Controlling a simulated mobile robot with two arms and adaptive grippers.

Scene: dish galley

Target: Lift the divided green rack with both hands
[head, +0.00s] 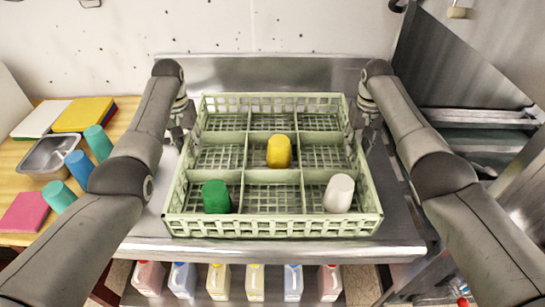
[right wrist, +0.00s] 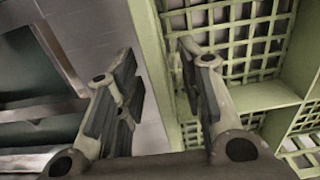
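The divided green rack (head: 273,237) stands on the metal counter, with a yellow cup (head: 278,151) in its middle compartment, a green cup (head: 216,196) front left and a white cup (head: 339,194) front right. My left gripper (head: 182,128) is at the rack's left side wall; its finger gap is too small to tell. My right gripper (head: 362,132) is at the right side wall. In the right wrist view my right gripper (right wrist: 157,58) is open, its fingers apart on either side of the rack's wall (right wrist: 152,40). The rack looks level on the counter.
On the left, a wooden surface (head: 12,155) holds a metal pan (head: 48,157), colored boards and several blue and teal cups. A speckled wall stands behind. Several colored bottles (head: 220,280) stand under the counter's front edge (head: 270,250). Metal equipment (head: 480,140) is on the right.

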